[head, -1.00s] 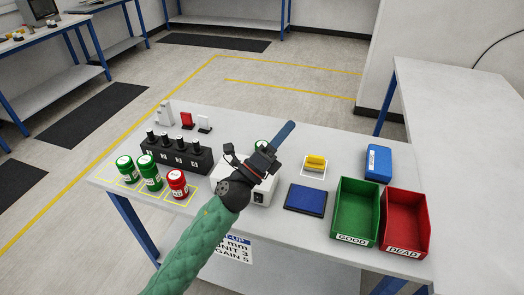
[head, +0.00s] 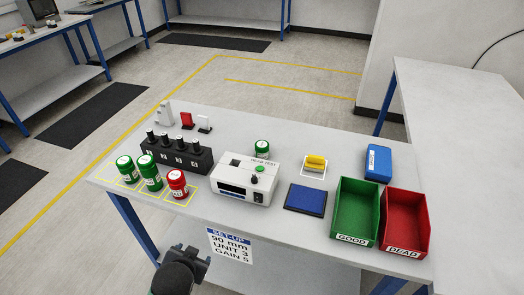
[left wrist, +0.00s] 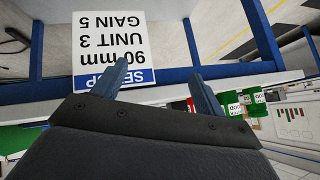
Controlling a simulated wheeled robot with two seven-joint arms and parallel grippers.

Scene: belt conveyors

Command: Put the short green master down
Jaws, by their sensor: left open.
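Two more green cans (head: 125,169) (head: 150,172) and a red can (head: 177,184) stand upright in yellow-outlined spots at the table's left front. Which green can is the short master I cannot tell for sure. My left gripper (head: 187,268) is low in front of the table, apart from all cans. In the left wrist view its fingers (left wrist: 158,85) are spread with nothing between them. My right gripper is not in view.
A black block with several knobs (head: 178,158) stands behind the cans. A blue pad (head: 306,199), a yellow piece on a white square (head: 315,163), a blue box (head: 378,162), and green GOOD (head: 357,184) and red DEAD (head: 405,195) bins occupy the right. A set-up sign (head: 231,245) hangs in front.

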